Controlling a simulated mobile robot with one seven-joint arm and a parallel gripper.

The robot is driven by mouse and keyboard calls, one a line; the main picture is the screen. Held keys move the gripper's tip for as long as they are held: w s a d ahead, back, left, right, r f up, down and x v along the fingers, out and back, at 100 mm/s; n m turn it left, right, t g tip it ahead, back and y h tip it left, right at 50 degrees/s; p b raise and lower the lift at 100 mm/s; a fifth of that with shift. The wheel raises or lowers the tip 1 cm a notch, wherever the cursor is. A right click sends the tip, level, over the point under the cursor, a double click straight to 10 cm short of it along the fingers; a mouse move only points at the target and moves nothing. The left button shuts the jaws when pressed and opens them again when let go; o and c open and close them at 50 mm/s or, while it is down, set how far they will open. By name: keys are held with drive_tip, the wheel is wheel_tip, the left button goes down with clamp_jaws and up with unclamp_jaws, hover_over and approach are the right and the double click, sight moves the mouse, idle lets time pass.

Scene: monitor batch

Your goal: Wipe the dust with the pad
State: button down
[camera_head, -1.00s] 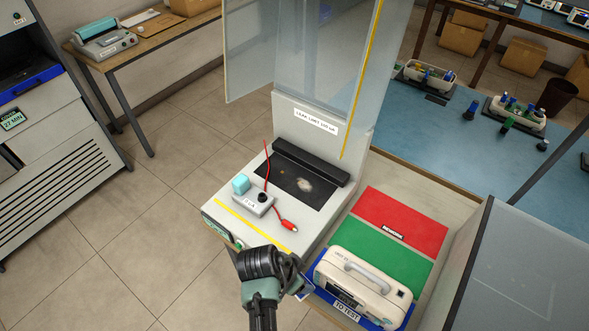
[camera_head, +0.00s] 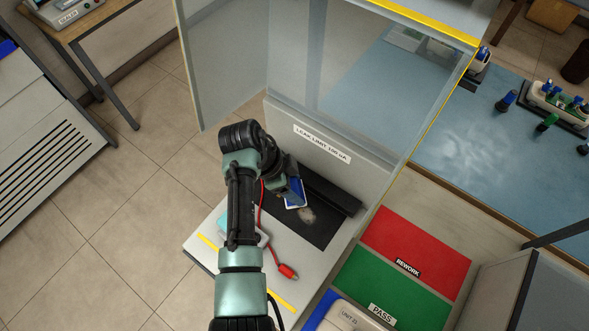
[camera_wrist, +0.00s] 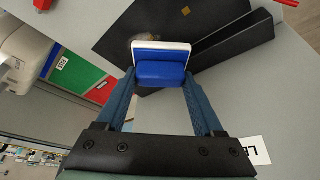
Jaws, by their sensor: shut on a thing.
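The pad is blue with a white face (camera_wrist: 161,62); it sits between my gripper's fingers (camera_wrist: 160,77) in the wrist view. In the head view the pad (camera_head: 296,193) is at the end of my gripper (camera_head: 290,186), over the black mat (camera_head: 318,232) of the bench station. The dust is a pale greyish smudge (camera_head: 307,214) on the mat, just in front of the pad. In the wrist view the pad hides most of the dust. I cannot tell whether the pad touches the mat.
A black bar (camera_head: 330,190) runs along the mat's back edge. A red lead with a clip (camera_head: 287,270) lies in front, near a teal block (camera_head: 224,222) partly behind my arm. A clear raised shield (camera_head: 345,80) stands above. Red (camera_head: 418,243) and green areas lie to the right.

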drive_tip(key=shift+s+f+b, duration=0.35)
drive_tip(key=shift+f+b, duration=0.2)
wheel_tip(320, 180, down, 4)
drive_tip(key=b, duration=0.3)
drive_tip(key=shift+f+b, duration=0.15)
drive_tip(key=shift+b, duration=0.15)
drive_tip(key=shift+w+f+b, duration=0.1)
drive_tip(key=shift+f+b, duration=0.25)
drive_tip(key=shift+f, duration=0.1)
drive_tip(key=shift+d, duration=0.1)
